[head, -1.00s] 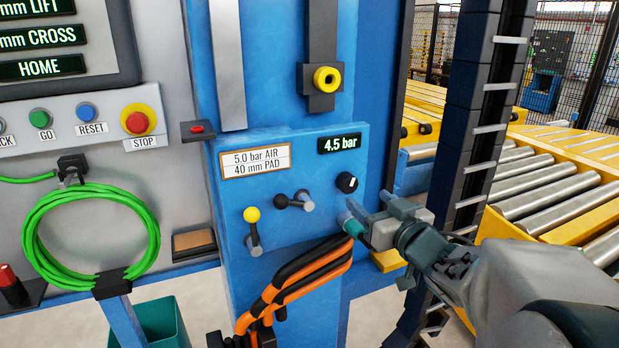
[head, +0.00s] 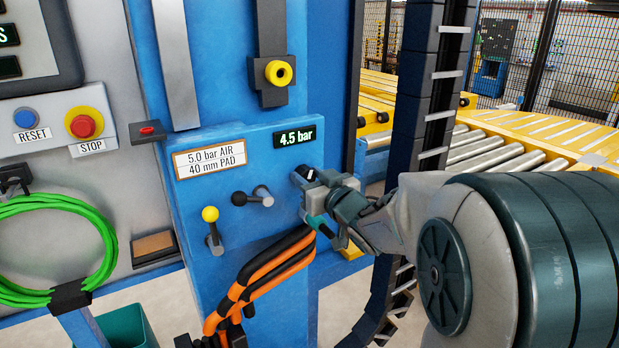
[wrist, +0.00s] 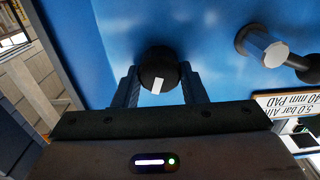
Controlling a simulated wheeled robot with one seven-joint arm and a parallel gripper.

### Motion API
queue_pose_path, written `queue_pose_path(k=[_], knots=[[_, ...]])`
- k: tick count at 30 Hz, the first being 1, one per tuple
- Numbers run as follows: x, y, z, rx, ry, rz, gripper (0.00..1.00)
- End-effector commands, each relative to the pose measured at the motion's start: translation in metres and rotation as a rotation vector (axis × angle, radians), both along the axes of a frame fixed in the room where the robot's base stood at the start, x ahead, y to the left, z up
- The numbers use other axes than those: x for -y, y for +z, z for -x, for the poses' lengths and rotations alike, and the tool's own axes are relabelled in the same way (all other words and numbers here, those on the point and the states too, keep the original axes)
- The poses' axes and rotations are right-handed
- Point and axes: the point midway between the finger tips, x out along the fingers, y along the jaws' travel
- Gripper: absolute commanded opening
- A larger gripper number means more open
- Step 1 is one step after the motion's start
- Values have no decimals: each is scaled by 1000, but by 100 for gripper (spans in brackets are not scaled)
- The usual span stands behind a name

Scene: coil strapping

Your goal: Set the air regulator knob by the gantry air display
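The air regulator knob (wrist: 159,70) is round and black with a white mark. It is on the blue gantry panel (head: 262,147). In the head view the knob (head: 309,173) is partly hidden by my gripper (head: 308,189). The air display (head: 296,137) above it reads 4.5 bar in green. A framed card (head: 210,159) on the panel reads 5.0 bar AIR, 40 mm PAD. In the wrist view my gripper (wrist: 160,88) has its fingers apart, one on each side of the knob. They flank it closely; firm contact cannot be made out.
A black-tipped lever (head: 253,197) and a yellow-tipped lever (head: 212,231) sit left of the knob. Orange and black hoses (head: 265,280) run below. A dark cable chain (head: 417,95) rises behind my arm. A red STOP button (head: 83,126) is at left.

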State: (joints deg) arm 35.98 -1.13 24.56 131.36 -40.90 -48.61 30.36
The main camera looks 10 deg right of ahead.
Motion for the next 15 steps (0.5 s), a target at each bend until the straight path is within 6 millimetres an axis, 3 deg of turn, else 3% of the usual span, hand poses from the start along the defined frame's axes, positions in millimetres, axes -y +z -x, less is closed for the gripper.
queue_pose_path(k=[2,8,15], knots=[[0,0,0,0,0,0,15],[0,2,0,-11,1,-32,16],[0,3,0,-90,2,-265,16]])
